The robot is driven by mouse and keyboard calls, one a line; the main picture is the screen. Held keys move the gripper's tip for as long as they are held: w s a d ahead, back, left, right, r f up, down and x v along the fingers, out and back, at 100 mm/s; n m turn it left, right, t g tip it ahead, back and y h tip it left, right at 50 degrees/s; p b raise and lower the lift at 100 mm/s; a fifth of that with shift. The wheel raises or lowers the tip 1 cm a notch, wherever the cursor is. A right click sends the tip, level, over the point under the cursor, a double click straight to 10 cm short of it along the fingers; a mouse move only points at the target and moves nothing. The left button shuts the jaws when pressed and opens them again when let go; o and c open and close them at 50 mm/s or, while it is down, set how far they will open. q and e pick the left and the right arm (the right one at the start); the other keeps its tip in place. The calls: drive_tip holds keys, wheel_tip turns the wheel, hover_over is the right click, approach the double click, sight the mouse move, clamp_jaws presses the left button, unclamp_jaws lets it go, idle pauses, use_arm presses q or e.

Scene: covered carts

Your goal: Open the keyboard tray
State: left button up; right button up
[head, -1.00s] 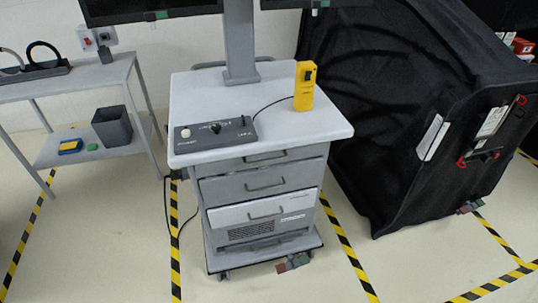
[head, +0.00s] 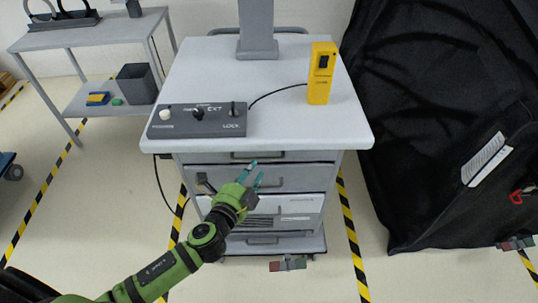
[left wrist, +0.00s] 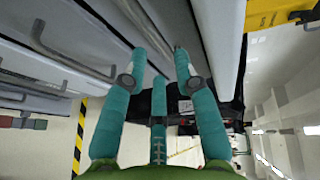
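The keyboard tray (head: 262,155) is a thin grey front with a bar handle, just under the white top of the cart (head: 330,128). It looks closed, flush with the drawers below. My left gripper (head: 254,173), with teal fingers, is in front of the upper drawer fronts, just below the tray's handle in the head view. Its fingers are apart with nothing seen held between them. In the left wrist view the open fingers (left wrist: 157,62) point along the cart front, near the top's edge (left wrist: 222,40). Contact with the handle cannot be told. My right gripper is not in view.
A grey control box (head: 198,121) and a yellow handset (head: 321,75) sit on the cart top. Grey and white drawers (head: 290,178) are below the tray. A black-covered cart (head: 430,140) stands close on the right, a grey side table (head: 95,35) at left.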

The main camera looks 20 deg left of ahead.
sight(259, 158)
use_arm(q)
drive_tip(key=x, duration=0.6)
drive_tip(key=shift+a+p, duration=0.1)
drive_tip(key=shift+p, duration=0.2)
clamp_jaws()
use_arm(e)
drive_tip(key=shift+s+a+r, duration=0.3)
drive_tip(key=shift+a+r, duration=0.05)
